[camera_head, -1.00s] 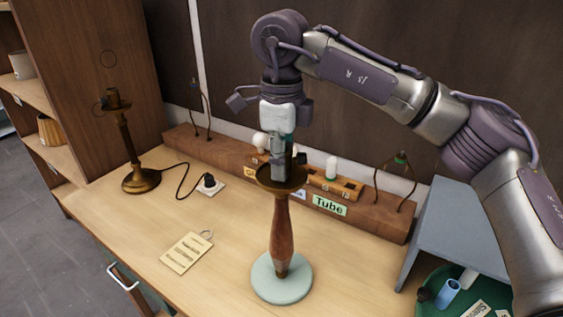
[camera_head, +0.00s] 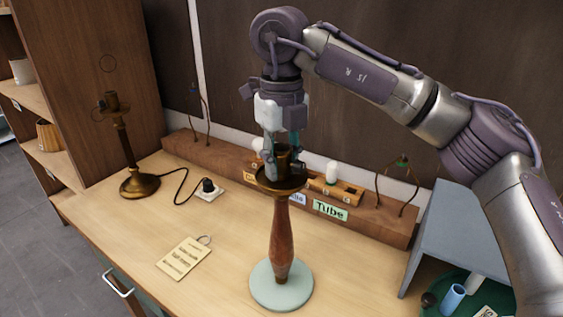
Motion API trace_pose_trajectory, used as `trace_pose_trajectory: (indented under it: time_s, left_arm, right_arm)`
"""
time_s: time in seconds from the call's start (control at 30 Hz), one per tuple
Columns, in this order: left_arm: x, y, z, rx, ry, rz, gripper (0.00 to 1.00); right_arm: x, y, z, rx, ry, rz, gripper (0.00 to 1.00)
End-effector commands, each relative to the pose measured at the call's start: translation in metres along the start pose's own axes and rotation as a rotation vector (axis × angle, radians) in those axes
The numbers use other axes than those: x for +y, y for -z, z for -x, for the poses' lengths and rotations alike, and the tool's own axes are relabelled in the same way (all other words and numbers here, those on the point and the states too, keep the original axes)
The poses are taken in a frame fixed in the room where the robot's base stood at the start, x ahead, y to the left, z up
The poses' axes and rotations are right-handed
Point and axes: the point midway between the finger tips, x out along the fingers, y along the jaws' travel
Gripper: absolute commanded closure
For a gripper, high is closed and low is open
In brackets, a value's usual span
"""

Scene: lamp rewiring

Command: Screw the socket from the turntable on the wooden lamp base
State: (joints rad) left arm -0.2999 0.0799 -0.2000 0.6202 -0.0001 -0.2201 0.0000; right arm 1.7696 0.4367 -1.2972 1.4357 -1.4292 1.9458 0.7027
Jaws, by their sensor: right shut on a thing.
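The wooden lamp base (camera_head: 281,235) stands upright on a pale green round foot (camera_head: 281,287) on the table, with a dark dish-like cup (camera_head: 280,186) on its top. My right gripper (camera_head: 282,160) points down over this cup and is shut on the brass-coloured socket (camera_head: 283,163), which sits upright at the middle of the cup. The fingers hide part of the socket, and I cannot see its threads. My left gripper is not in view. I cannot make out the turntable for certain.
A brass lamp (camera_head: 127,155) with a black plug (camera_head: 208,186) stands at the left. A wooden rack (camera_head: 372,217) with bulbs and a "Tube" label runs along the back. A tag (camera_head: 184,258) lies front left. A grey stand (camera_head: 443,234) and a green tray (camera_head: 438,309) are at the right.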

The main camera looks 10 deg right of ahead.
Motion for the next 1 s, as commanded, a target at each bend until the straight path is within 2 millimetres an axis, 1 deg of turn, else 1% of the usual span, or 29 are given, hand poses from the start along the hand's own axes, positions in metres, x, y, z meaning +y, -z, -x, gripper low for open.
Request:
trace_pose_trajectory:
  time_s: [0.07,0.3,0.4,0.5,0.77,0.83,0.93,1.0]
  left_arm:
    - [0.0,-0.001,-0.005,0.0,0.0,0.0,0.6]
    - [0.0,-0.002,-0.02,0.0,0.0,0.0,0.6]
    - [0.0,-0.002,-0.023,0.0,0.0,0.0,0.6]
    - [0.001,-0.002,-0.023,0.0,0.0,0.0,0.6]
    - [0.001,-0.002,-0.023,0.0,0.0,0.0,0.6]
    - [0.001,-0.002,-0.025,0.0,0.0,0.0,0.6]
    - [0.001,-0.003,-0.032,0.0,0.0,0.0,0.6]
    - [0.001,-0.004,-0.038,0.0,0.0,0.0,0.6]
  right_arm:
    - [0.0,0.0,-0.001,-0.003,0.0,-0.081,0.98]
    - [0.0,0.0,-0.002,-0.003,0.0,-0.486,0.98]
    - [0.0,0.0,-0.001,-0.003,-0.001,-0.609,0.98]
    - [0.0,0.0,0.0,-0.002,-0.001,-0.668,0.98]
    - [0.0,0.0,0.001,-0.002,-0.001,-0.676,0.98]
    - [0.0,0.0,0.0,-0.002,-0.001,-0.704,0.98]
    - [0.0,0.0,-0.002,-0.004,-0.001,-0.83,0.98]
    - [0.0,0.0,-0.003,-0.004,-0.001,-0.955,0.98]
